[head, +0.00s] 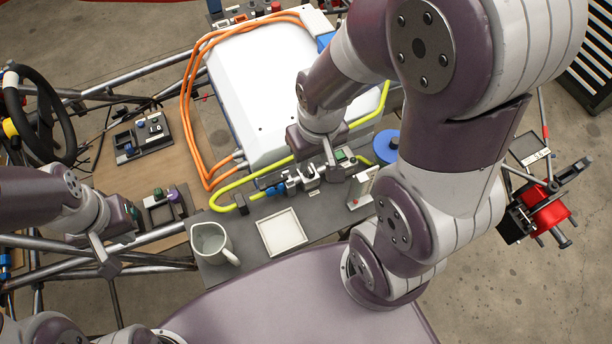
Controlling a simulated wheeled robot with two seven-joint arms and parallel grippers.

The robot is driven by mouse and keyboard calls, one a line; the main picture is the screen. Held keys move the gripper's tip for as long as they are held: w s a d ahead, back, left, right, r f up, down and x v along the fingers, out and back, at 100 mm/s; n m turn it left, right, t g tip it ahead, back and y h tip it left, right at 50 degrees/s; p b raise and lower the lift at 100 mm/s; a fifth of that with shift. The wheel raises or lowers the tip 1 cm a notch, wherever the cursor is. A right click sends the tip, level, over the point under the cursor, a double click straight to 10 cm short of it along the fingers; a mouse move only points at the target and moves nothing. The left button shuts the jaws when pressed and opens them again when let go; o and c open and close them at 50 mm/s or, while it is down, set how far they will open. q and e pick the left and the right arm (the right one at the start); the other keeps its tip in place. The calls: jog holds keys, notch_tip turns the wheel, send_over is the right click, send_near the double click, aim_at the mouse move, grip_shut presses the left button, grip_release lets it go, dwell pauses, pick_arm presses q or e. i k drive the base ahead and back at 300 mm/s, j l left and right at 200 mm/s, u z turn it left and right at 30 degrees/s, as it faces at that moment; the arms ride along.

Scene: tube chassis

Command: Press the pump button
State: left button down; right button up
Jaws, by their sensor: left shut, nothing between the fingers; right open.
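A small green button-like part (341,155) sits on a grey block at the bench, just right of my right gripper; I cannot tell for sure that it is the pump button. My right gripper (328,158) is open above the fittings, and its arm hides part of the area. A silver and blue fitting (291,184) lies left of it on the yellow hose. My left gripper (108,266) is shut and empty at the left, over the chassis tubes. A small box with a purple knob and a green knob (162,207) stands right of it.
A white mug (211,243) and a square white tray (282,232) stand on the grey bench. A white battery-like box (258,85) with orange cables lies behind. A blue round part (385,146) is right of my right gripper. Chassis tubes and a steering wheel (40,117) are at left.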

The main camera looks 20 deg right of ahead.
aim_at(339, 156)
jog(key=z, duration=1.3)
